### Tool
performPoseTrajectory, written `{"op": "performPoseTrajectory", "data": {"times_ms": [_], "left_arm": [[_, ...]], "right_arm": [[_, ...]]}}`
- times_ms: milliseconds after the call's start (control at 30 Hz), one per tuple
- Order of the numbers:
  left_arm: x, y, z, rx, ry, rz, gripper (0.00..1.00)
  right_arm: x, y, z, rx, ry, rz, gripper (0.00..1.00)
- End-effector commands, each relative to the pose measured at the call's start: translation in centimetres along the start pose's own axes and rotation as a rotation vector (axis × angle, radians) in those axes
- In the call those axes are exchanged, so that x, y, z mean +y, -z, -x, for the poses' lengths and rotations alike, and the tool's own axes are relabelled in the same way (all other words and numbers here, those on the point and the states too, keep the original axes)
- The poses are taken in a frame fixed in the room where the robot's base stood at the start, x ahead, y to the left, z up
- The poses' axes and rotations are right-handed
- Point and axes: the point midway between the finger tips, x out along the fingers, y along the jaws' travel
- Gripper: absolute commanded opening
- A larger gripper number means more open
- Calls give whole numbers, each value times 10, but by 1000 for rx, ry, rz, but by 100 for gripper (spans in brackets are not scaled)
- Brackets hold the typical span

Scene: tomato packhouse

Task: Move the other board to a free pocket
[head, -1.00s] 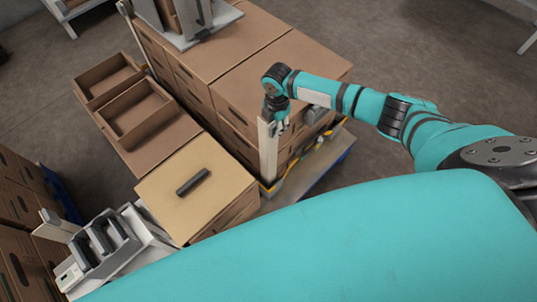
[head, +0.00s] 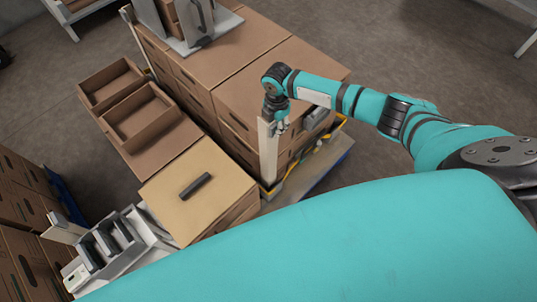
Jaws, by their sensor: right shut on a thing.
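My right gripper (head: 277,125) reaches down at the near corner of the large carton stack. It is shut on the upper part of a tall, thin white board (head: 267,155), which stands upright along that corner. The board's foot is close to a yellow edge low at the stack. Another slim pale upright (head: 127,14) stands at the far left corner of the stack. A pale board-like piece (head: 62,229) stands out at the lower left, beside a grey rack (head: 130,262) with several dark slots. I cannot tell which pocket is free. My left gripper is out of view.
The brown carton stack (head: 262,87) stands on a blue-edged pallet. Two open cartons (head: 140,112) lie to its left. A tan box (head: 180,215) with a dark bar (head: 195,186) stands in front. More cartons (head: 27,255) fill the lower left.

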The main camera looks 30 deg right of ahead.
Motion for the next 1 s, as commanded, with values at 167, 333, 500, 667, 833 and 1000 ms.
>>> {"op": "performPoseTrajectory", "data": {"times_ms": [167, 333, 500, 667, 833, 1000], "left_arm": [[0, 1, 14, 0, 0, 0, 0], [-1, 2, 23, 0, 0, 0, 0], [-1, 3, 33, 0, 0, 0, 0], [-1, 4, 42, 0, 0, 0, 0], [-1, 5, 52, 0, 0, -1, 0], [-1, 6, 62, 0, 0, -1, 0]], "right_arm": [[0, 0, 14, 0, -1, 0, 0], [0, 0, 25, 0, -1, 0, 0], [0, 0, 35, 0, -1, 0, 0], [0, 0, 44, 0, -1, 0, 0], [0, 0, 55, 0, -1, 0, 0], [0, 0, 65, 0, -1, 0, 0]]}}
